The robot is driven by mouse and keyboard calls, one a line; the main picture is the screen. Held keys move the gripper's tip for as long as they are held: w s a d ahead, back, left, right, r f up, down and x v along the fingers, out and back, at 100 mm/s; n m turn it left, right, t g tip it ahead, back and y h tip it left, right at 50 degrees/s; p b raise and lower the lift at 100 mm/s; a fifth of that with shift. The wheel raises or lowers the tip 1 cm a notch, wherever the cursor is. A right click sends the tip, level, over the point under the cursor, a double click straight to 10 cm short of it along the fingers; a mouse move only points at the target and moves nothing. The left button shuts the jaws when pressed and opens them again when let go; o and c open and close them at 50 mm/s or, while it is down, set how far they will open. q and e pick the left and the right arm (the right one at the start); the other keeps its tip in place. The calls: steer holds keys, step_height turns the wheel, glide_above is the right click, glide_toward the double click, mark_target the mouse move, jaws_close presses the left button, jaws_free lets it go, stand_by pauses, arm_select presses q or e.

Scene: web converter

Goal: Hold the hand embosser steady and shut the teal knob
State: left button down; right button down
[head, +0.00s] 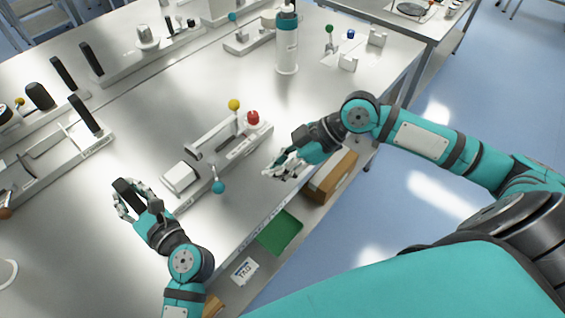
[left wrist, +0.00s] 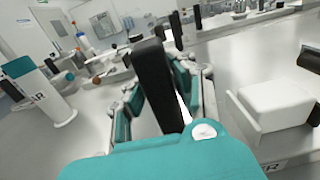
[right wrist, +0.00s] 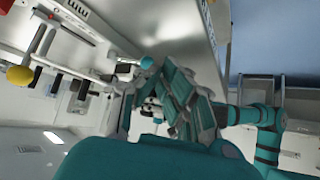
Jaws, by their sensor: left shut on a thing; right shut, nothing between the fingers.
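The hand embosser (head: 240,150) appears to be the long pale device in the middle of the bench, with a white block at its near left end. The block also shows in the left wrist view (left wrist: 275,108). The teal knob (head: 218,187) sticks out on a short stem from its front side; it also shows in the right wrist view (right wrist: 146,62). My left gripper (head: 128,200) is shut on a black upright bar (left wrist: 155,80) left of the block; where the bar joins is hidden. My right gripper (head: 270,172) is shut and empty, right of the teal knob and apart from it.
A yellow knob (head: 234,104) and a red knob (head: 253,117) stand at the embosser's far end. A teal-and-white bottle (head: 287,45) is behind it. Other pale devices line the bench's left and back. A green tray (head: 281,232) and a cardboard box (head: 331,176) lie below the front edge.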

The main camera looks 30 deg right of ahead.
arm_select(q)
steer(key=shift+s+f, duration=0.1)
steer(key=shift+f, duration=0.4)
arm_select(e)
steer(key=shift+v, duration=0.95)
arm_select(q)
steer(key=shift+r+p, duration=0.4)
steer(key=shift+p, duration=0.15)
arm_select(e)
steer(key=shift+r, duration=0.5)
arm_select(q)
steer(key=c, duration=1)
jaws_free()
steer(key=shift+r, duration=0.15)
steer(key=v, duration=1.1)
steer(key=shift+s+d, duration=0.2)
steer(key=shift+s, duration=0.1)
steer(key=shift+s, duration=0.1)
